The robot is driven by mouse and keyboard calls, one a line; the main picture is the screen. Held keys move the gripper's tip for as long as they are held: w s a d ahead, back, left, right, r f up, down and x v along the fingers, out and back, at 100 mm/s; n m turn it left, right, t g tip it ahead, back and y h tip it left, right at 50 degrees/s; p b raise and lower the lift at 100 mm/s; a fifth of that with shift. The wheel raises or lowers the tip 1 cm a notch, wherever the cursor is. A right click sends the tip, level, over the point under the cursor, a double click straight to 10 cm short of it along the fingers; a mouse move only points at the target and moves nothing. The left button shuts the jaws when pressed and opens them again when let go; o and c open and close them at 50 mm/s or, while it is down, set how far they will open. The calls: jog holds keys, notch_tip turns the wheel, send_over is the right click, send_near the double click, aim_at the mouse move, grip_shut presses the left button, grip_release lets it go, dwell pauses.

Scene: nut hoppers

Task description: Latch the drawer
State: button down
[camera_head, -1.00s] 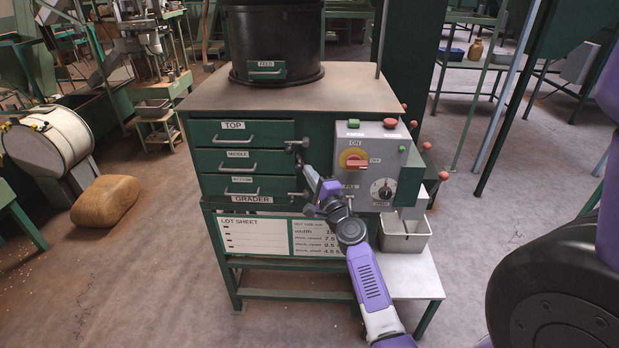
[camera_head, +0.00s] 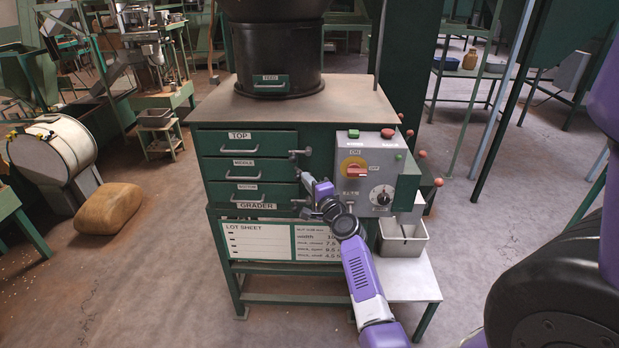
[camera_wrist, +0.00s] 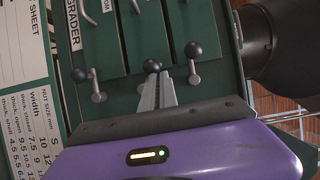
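A green cabinet holds three stacked drawers: top (camera_head: 275,144), middle (camera_head: 275,168) and bottom (camera_head: 275,192). All look closed. Ball-knobbed latch levers sit at their right edge.
A grey control box (camera_head: 367,172) with a red switch and dial is close to the right of my gripper. A metal bin (camera_head: 403,243) sits below it on a shelf. A black drum (camera_head: 270,50) stands on top. Open floor lies left of the cabinet.

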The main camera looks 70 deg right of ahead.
jog(key=w+b, duration=0.1)
jog(key=w+a+b, duration=0.1)
jog(key=w, duration=0.1)
jog(key=shift+w+a+f, duration=0.1)
jog(key=shift+w+f, duration=0.05)
dwell(0.4)
jog(key=shift+w+a+f, duration=0.1)
jog(key=shift+w, duration=0.05)
dwell(0.3)
jog(key=shift+d+f, duration=0.2)
jog(key=shift+f, duration=0.1)
jog(key=v, duration=0.8)
